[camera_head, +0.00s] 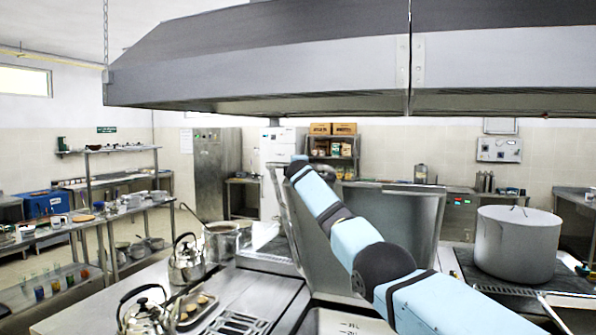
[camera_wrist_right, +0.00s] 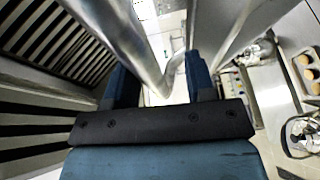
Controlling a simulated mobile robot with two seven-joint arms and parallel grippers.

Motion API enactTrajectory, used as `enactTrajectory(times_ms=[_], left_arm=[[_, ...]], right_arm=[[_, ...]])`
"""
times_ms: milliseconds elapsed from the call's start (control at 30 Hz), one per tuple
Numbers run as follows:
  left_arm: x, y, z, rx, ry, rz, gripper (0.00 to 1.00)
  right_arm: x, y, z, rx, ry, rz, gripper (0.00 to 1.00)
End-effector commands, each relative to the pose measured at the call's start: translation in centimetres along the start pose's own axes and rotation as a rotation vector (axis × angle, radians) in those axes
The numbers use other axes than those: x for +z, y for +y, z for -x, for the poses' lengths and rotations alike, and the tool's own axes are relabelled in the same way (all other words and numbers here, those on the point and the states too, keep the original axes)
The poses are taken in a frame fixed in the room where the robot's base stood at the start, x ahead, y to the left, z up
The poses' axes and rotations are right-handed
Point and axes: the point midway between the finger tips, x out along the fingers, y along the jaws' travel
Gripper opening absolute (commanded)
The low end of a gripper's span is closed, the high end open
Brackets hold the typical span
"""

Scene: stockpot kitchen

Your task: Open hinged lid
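The hinged lid (camera_head: 395,222) is a large grey metal panel. In the head view it stands raised, steeply tilted, behind my right arm, which hides part of it. My right gripper (camera_head: 297,166) is at the far end of the light blue arm, by the lid's upper left edge, and small there. In the right wrist view my right gripper's two dark blue fingers (camera_wrist_right: 160,75) are spread apart. A shiny bent metal bar (camera_wrist_right: 138,45), apparently the lid's handle, runs between them, with gaps visible beside it. My left gripper is not in view.
An extractor hood (camera_head: 260,70) hangs low above. A large lidded stockpot (camera_head: 517,245) stands at right. Kettles (camera_head: 187,262) and an open pot (camera_head: 222,240) stand left of the lid, with a food tray (camera_head: 197,308) in front. The counter between holds a slotted grate (camera_head: 240,324).

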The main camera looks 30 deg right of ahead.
Motion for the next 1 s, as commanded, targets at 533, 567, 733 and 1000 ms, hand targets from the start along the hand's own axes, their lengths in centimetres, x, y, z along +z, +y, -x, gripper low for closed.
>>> enactTrajectory(times_ms=[533,567,733,1000], left_arm=[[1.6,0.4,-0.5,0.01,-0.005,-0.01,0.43],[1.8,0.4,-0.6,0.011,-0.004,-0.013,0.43],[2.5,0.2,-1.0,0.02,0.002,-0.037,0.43],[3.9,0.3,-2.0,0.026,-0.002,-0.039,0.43]], right_arm=[[-0.1,-0.3,1.3,0.005,-0.001,-0.004,0.5],[-0.1,-0.4,1.6,0.006,-0.001,-0.003,0.5],[0.0,-0.3,3.6,0.006,0.001,-0.002,0.5],[0.1,-0.2,7.9,0.006,0.002,-0.002,0.5]])
